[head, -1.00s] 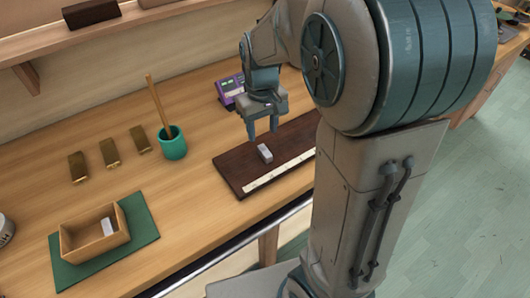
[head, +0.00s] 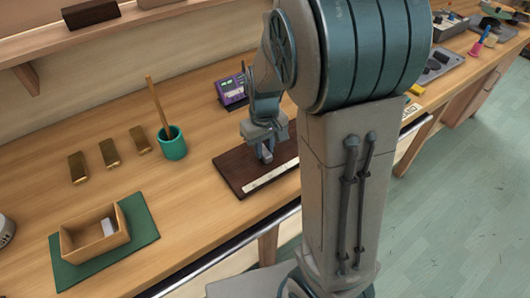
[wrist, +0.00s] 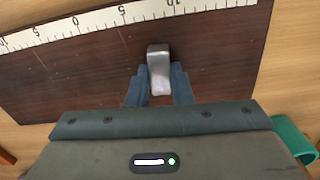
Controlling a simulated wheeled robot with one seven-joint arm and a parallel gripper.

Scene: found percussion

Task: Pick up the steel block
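The steel block (wrist: 160,72) is a small pale metal bar on a dark brown board (wrist: 75,85) with a white ruler strip (wrist: 130,14). My gripper (wrist: 159,85) is over the board, pointing down, with one finger on each side of the block. In the wrist view both fingers lie against its sides, so it looks shut on the block. In the head view my gripper (head: 265,153) is low over the board (head: 232,175) and mostly hides the block. I cannot tell whether the block still touches the board.
A wooden box (head: 70,243) with a pale block (head: 107,227) inside stands on a green mat (head: 145,232). Several brass bars (head: 110,152) lie behind it. A teal cup (head: 173,148) with a stick and a purple device (head: 232,91) stand near the board.

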